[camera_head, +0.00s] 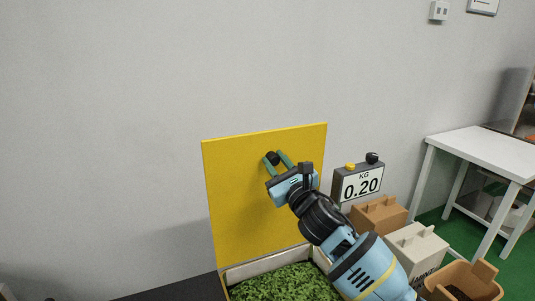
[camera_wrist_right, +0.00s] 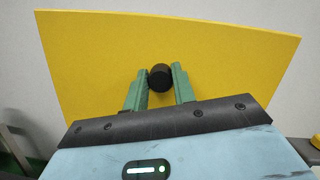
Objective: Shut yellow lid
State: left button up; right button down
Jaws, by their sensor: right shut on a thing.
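The yellow lid (camera_head: 240,180) stands upright, open, at the back of a box (camera_head: 263,262) filled with green leaves (camera_head: 285,284). A round black knob (camera_head: 271,158) sticks out from the upper middle of the lid. My right gripper (camera_head: 277,160) is shut on the knob, with its green fingers on both sides of it. In the right wrist view the knob (camera_wrist_right: 160,77) sits between the fingertips, with the yellow lid (camera_wrist_right: 220,60) behind it. The left gripper is not in view.
A scale display (camera_head: 362,185) reading 0.20 KG stands right of the lid. Brown (camera_head: 378,214) and cream (camera_head: 416,248) lidded boxes and an open wooden box (camera_head: 468,283) are at the lower right. A white table (camera_head: 485,150) stands farther right. The grey wall is behind the lid.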

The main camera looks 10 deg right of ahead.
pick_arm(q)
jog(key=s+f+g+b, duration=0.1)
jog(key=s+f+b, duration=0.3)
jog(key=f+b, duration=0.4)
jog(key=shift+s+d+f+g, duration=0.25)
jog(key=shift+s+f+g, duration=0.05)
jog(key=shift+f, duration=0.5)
pick_arm(e)
jog(key=s+d+f+t+y, duration=0.1)
jog(key=s+f+t, duration=0.3)
jog(key=s, duration=0.8)
jog(key=shift+s+d, duration=0.25)
jog(key=shift+d, duration=0.45)
